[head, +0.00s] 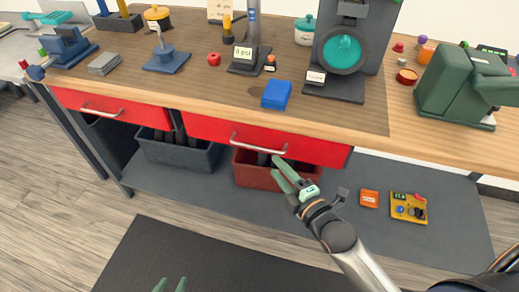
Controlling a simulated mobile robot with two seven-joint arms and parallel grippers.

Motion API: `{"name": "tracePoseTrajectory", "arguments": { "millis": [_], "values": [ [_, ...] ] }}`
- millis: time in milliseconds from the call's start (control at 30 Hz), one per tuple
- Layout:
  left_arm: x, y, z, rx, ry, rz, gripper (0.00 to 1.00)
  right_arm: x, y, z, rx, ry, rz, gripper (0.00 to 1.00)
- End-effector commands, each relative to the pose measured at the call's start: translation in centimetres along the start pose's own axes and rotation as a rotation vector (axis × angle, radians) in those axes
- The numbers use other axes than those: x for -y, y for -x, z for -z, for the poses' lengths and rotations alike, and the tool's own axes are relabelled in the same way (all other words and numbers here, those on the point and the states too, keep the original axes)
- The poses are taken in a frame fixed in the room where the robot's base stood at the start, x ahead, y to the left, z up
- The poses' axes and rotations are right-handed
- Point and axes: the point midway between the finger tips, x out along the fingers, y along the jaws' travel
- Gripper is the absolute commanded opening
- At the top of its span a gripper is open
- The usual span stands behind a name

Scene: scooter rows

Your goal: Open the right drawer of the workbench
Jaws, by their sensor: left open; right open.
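The workbench (150,90) has a wooden top and two red drawers under its front edge. The right drawer (320,151) looks shut, its front close under the worktop, with a silver bar handle (258,146) across its middle. My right gripper (280,164) is open, its green fingers pointing up toward the right end of this handle. It appears just below the handle, and I cannot tell if it touches. The left drawer (75,100) also has a silver handle and looks shut. My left gripper (170,285) shows only its two parted green fingertips at the bottom edge, empty.
A grey bin (180,152) and a red bin (250,175) stand on the lower shelf (350,172). An orange box (370,198) and a yellow panel (409,208) lie right of my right gripper. A blue block (276,95) sits on the worktop. A dark mat (170,250) covers the floor in front.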

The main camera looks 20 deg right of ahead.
Motion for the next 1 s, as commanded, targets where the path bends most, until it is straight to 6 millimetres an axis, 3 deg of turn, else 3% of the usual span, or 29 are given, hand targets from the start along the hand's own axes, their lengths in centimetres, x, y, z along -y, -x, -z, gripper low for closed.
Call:
{"name": "tracePoseTrajectory", "arguments": {
  "millis": [300, 500, 700, 1000],
  "values": [
    [0.0, -0.4, -0.5, 0.002, -0.002, -0.003, 0.50, 0.0, -5.9, 0.1, -0.001, -0.005, -0.002, 0.44],
    [-0.2, -0.6, -0.4, -0.003, -0.002, -0.008, 0.50, 0.1, -8.8, 0.0, 0.000, -0.004, 0.000, 0.44],
    [-0.4, -0.6, -0.4, 0.000, -0.004, -0.012, 0.50, 0.1, -10.0, 0.1, -0.001, -0.004, 0.001, 0.44],
    [-0.3, -0.8, 0.0, -0.006, -0.007, -0.012, 0.50, 0.1, -10.2, 0.1, 0.000, -0.004, 0.002, 0.44]
  ]
}}
